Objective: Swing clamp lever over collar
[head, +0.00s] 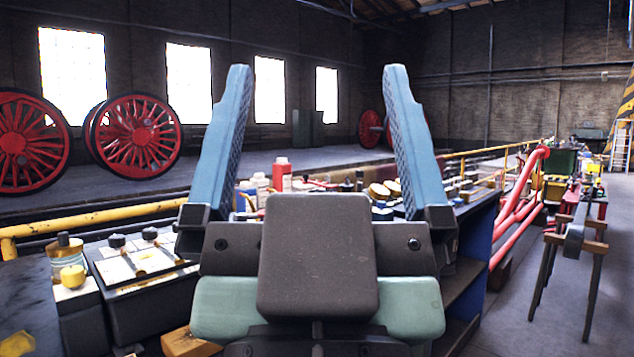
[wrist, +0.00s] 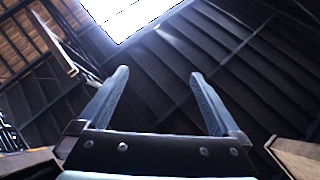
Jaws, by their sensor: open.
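My gripper (head: 316,95) is raised close in front of the head camera, with its two blue fingers spread wide apart and nothing between them. In the wrist view my gripper (wrist: 160,85) also shows open and empty, pointing up toward the dark roof and a bright skylight. I cannot make out the clamp lever or the collar in either view. My gripper's body hides the middle of the bench in the head view.
A cluttered bench with bottles and a red container (head: 282,174) lies behind my gripper. A black box (head: 140,262) stands at lower left. Yellow rails (head: 110,216), red pipes (head: 520,205) and a trestle (head: 575,240) stand around. Red wheels (head: 135,137) are at back left.

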